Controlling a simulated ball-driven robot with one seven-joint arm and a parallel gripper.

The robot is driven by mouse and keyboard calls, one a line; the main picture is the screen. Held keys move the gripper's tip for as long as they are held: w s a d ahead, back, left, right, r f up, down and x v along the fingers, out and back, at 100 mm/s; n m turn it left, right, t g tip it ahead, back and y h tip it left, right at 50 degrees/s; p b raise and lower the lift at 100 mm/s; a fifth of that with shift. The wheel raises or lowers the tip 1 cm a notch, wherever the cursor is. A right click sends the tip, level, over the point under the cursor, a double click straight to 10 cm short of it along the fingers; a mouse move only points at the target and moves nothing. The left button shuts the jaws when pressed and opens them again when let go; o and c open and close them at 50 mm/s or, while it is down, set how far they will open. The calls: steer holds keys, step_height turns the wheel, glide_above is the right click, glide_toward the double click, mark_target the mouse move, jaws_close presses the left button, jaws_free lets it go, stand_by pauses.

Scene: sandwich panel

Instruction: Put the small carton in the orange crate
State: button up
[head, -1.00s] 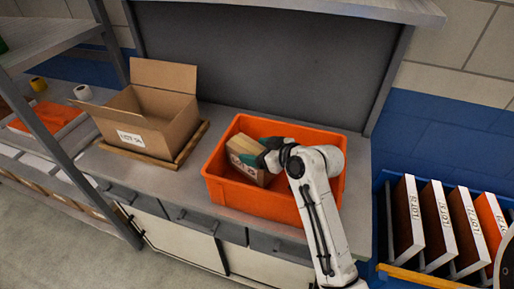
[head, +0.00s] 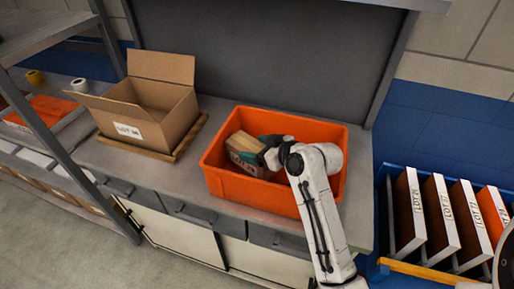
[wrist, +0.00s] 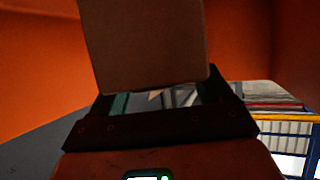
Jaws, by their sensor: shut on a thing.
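The small carton (head: 246,155) is a brown box with dark print on its side. It is inside the orange crate (head: 232,186), in the left part, slightly tilted. My gripper (head: 264,154) comes from the right with its green-tipped fingers shut on the carton. In the wrist view the carton (wrist: 145,45) fills the upper middle, between the fingers (wrist: 158,102), with orange crate walls around it. The carton's underside is hidden, so I cannot tell whether it touches the crate floor.
An open cardboard box (head: 150,103) stands on a wooden board left of the crate on the grey bench (head: 190,180). A blue rack (head: 384,215) with several upright labelled panels is at the right. A metal shelf post (head: 55,115) stands at the left.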

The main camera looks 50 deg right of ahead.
steer(key=shift+f+b, duration=0.3)
steer(key=shift+f, duration=0.1)
steer(key=o, duration=1.5)
steer(key=shift+o, duration=0.2)
steer(key=shift+s, duration=0.15)
steer(key=b+v, duration=0.1)
steer(key=v, duration=0.6)
steer(key=shift+b, duration=0.35)
